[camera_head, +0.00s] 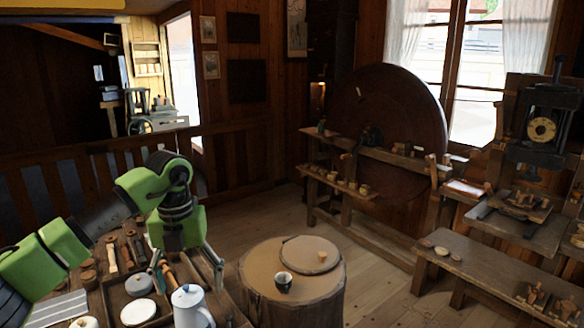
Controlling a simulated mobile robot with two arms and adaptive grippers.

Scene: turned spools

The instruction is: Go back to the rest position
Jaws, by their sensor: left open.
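My green left arm comes in from the left, and its gripper (185,265) points down over the cluttered workbench (232,312) at the lower left. Its two fingers are spread apart, and I see nothing held between them. A pale jug (191,306) stands on the bench just below the gripper in the picture; I cannot tell how close they are. My right gripper is not in view.
A tree-stump table (310,302) holds a dark cup (283,282) and a round board (303,262) with a small wooden piece (322,255). Tools and pale round lids crowd the workbench. A long bench (490,275) stands right. Floor shows between stump and bench.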

